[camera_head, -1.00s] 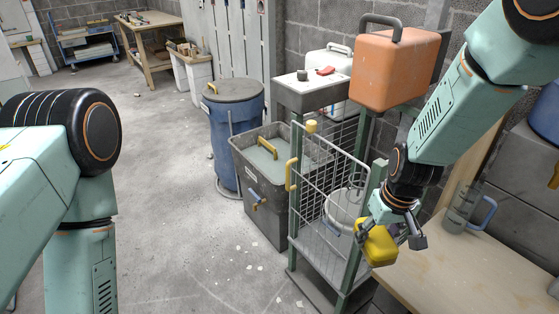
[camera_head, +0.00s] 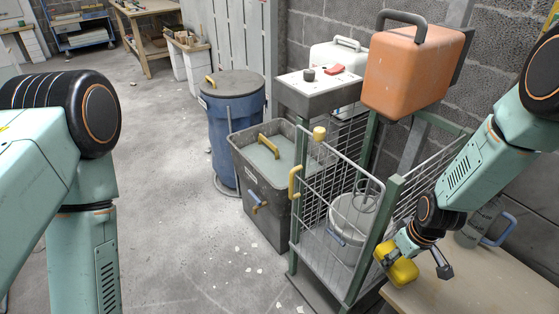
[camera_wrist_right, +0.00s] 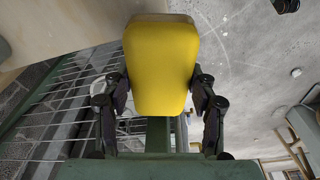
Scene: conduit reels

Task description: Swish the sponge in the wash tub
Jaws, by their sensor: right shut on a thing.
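The yellow sponge (camera_head: 403,273) is a rounded block in my right gripper (camera_head: 408,262). In the right wrist view the sponge (camera_wrist_right: 160,62) sits between the two dark fingers, which are shut on its sides. It is held in the air by the near left edge of the bench, right of the wire cage and apart from the tub. The wash tub (camera_head: 266,192) is a dark grey open box on the floor, left of the cage, with greyish water and a yellow handle inside. My left arm shows at the left, but its gripper is out of view.
A wire cage trolley (camera_head: 312,240) with green posts stands between the tub and my right gripper. A bucket (camera_head: 345,225) is inside it. An orange container (camera_head: 410,72) stands high behind. A blue barrel (camera_head: 232,125) is beyond the tub.

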